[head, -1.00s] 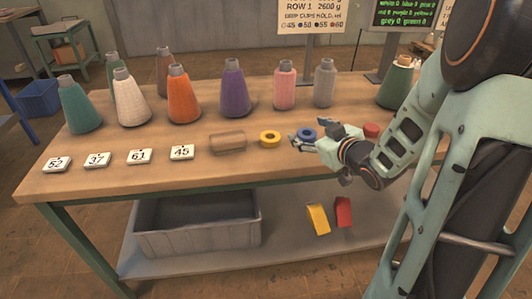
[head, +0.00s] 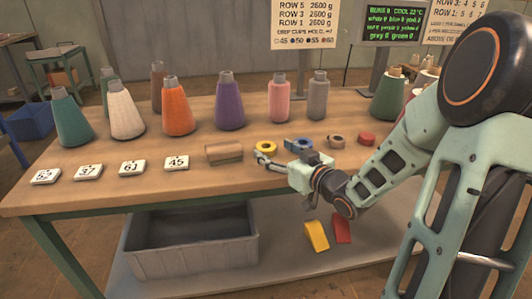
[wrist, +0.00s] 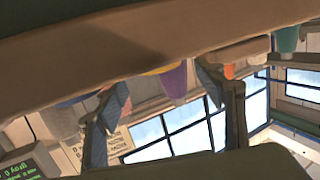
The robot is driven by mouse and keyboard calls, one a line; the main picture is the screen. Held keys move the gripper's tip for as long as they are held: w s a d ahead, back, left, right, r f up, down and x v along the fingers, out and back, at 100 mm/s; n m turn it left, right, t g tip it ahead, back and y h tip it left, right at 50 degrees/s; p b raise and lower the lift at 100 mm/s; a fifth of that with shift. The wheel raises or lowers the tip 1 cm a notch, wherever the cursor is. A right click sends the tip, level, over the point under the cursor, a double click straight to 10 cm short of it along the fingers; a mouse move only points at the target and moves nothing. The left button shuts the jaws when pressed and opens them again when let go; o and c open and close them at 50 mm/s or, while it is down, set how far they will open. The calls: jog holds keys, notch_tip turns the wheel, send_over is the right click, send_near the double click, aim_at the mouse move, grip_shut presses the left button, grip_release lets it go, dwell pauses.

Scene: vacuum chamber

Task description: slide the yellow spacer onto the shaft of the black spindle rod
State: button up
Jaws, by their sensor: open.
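The yellow spacer (head: 265,147) is a flat ring lying on the wooden table, right of a brown cylinder-like piece. My gripper (head: 273,159) is open and empty, low at the table's front edge, with its fingers pointing left close to the near side of the yellow spacer. I cannot tell whether they touch it. In the tilted, upside-down wrist view, the fingers of my gripper (wrist: 163,95) are spread wide, and a yellow sliver, likely the spacer (wrist: 160,69), shows beyond them. I cannot make out a black spindle rod in either view.
A blue ring (head: 298,144), partly behind my gripper, a brown ring (head: 336,141) and a red ring (head: 367,139) lie to the right. The brown piece (head: 224,152) and number tiles (head: 177,163) lie left. Yarn cones, including a purple one (head: 230,107), stand behind.

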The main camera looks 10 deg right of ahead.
aim_at(261, 142)
jog(key=x, duration=0.3)
jog(key=shift+w+f+b, duration=0.2)
jog(key=shift+b, duration=0.15)
jog(key=c, duration=1.2)
jog(key=shift+c, duration=0.2)
jog(key=shift+r, duration=0.25)
